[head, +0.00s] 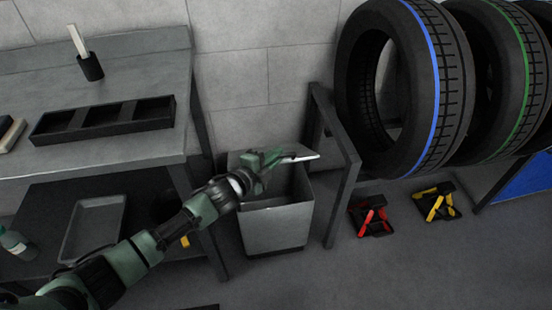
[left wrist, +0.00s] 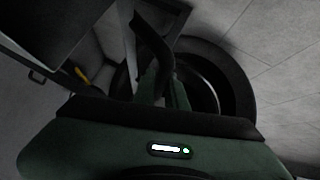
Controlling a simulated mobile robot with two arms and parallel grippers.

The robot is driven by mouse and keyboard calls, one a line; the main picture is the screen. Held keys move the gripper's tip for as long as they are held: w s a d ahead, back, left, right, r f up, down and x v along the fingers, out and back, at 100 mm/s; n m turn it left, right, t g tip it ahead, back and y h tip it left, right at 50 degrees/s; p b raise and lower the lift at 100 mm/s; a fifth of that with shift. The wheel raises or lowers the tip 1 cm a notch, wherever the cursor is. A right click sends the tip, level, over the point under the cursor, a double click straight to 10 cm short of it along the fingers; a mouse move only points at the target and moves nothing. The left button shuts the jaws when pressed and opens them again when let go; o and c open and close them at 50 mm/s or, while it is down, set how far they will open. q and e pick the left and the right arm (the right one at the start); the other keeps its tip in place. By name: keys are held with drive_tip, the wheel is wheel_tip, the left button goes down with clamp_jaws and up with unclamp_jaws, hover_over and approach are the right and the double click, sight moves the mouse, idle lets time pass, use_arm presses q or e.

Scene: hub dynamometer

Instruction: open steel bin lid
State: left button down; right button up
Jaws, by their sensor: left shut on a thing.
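The steel bin (head: 275,230) is a grey box on the floor between the workbench and the tire rack. Its lid (head: 240,158) is raised, and the dark inside of the bin shows below it. My left gripper (head: 281,157) is above the bin opening, shut on the lid at its pale front edge or handle; the fingers hide the exact contact. In the left wrist view the fingers (left wrist: 164,80) are close together, with a dark curved bar running up from them. My right gripper is in neither view.
The workbench (head: 110,155) stands left of the bin, with a black divided tray (head: 105,118) on top and a shallow tray (head: 94,228) below. Tires (head: 400,90) hang at right. Two small bins of red tools (head: 371,222) and yellow tools (head: 438,205) sit on the floor.

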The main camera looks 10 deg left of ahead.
use_arm(q)
drive_tip(key=shift+w+r, duration=0.2)
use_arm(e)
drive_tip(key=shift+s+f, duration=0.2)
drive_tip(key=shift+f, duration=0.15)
use_arm(q)
drive_tip(key=c, duration=1.5)
unclamp_jaws()
drive_tip(key=shift+o, duration=0.2)
drive_tip(key=shift+s+a, duration=0.15)
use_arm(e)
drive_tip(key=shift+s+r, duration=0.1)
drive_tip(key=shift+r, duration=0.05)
